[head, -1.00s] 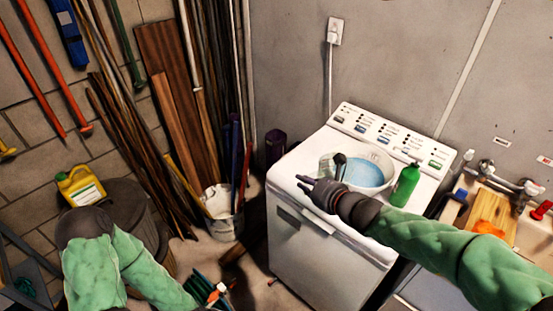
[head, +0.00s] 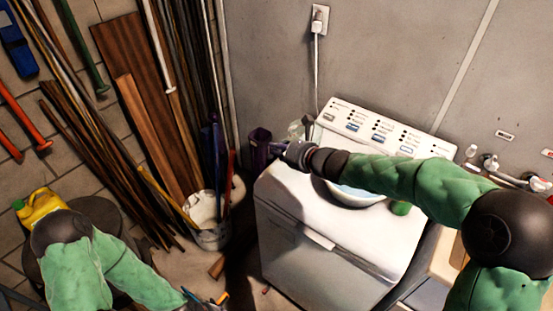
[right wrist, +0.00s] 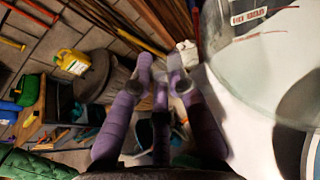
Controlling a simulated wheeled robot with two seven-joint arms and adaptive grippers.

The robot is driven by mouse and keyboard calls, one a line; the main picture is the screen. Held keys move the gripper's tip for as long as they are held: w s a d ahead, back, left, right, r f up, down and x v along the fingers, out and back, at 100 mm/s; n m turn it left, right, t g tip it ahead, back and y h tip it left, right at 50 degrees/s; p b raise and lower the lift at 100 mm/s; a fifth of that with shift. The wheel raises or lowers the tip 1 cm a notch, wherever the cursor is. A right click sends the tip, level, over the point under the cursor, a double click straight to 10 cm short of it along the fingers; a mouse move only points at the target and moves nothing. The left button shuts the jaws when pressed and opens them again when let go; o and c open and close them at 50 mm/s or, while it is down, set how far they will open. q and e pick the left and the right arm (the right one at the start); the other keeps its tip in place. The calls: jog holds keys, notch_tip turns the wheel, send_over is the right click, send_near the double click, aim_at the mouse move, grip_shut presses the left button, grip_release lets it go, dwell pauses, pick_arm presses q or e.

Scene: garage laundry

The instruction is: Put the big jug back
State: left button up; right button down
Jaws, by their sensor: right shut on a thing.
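The big jug is clear and glassy. In the head view it (head: 300,127) shows small behind my right wrist, near the back left corner of the washer top. In the right wrist view the jug (right wrist: 245,65) fills the upper right, close to the fingers. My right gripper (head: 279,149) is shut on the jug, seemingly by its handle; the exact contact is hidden. The purple-grey fingers (right wrist: 160,75) show in the right wrist view. My left arm comes in at the lower left, and its gripper is outside the picture.
The white washer (head: 300,210) carries a basin of blue water (head: 345,200) and a green bottle (head: 401,208), both partly behind my right arm. A yellow can (head: 40,206) and a bucket of sticks (head: 211,235) stand left.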

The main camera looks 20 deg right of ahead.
jog(key=shift+w+d+f+b, duration=0.1)
jog(key=shift+w+f+b, duration=0.5)
jog(key=shift+w+f, duration=0.75)
jog(key=shift+w+d+f+b, duration=0.1)
jog(key=shift+w+f+b, duration=0.55)
jog(key=shift+f, duration=1.15)
jog(key=shift+w+d+f+b, duration=0.1)
jog(key=shift+w+f+b, duration=0.4)
jog(key=shift+w+f, duration=0.85)
jog(key=shift+s+f, duration=0.25)
jog(key=shift+f, duration=0.05)
jog(key=shift+f, duration=0.1)
jog(key=c, duration=1.2)
grip_release()
